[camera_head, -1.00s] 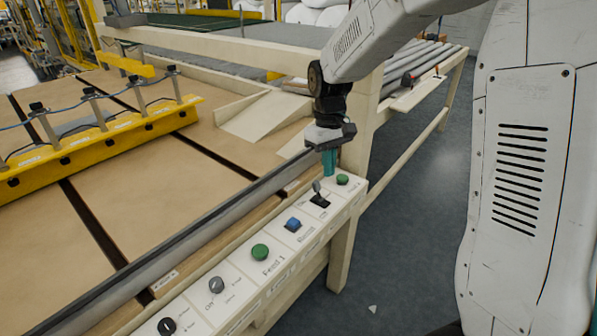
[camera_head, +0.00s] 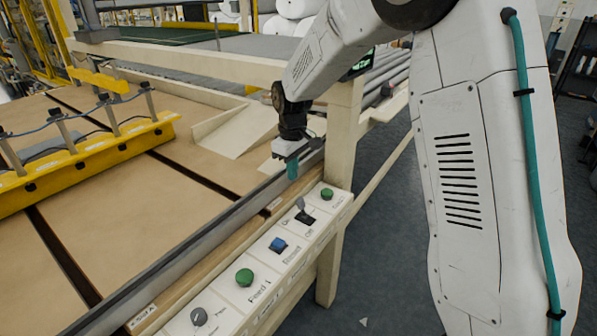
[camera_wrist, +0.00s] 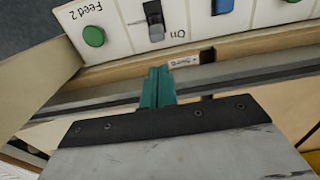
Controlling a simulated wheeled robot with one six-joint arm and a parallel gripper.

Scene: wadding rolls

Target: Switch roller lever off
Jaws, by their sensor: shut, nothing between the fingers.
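The roller lever (camera_head: 300,204) is a small grey handle on a black base, set in the white control panel between a green button and a blue button. It also shows in the wrist view (camera_wrist: 155,31), where its grey end lies toward the rail side, close to the printed word "On". My gripper (camera_head: 292,172) has teal fingers, which are shut and empty. It is over the metal rail side of the panel, apart from the lever. In the wrist view the fingertips (camera_wrist: 158,72) point toward the panel edge, just short of the lever.
The panel also holds a green button (camera_head: 327,194), a blue button (camera_head: 278,244), another green button (camera_head: 244,277) and a grey knob (camera_head: 198,316). A long metal rail (camera_head: 190,245) runs beside the panel. A beige post (camera_head: 342,130) stands close behind my gripper.

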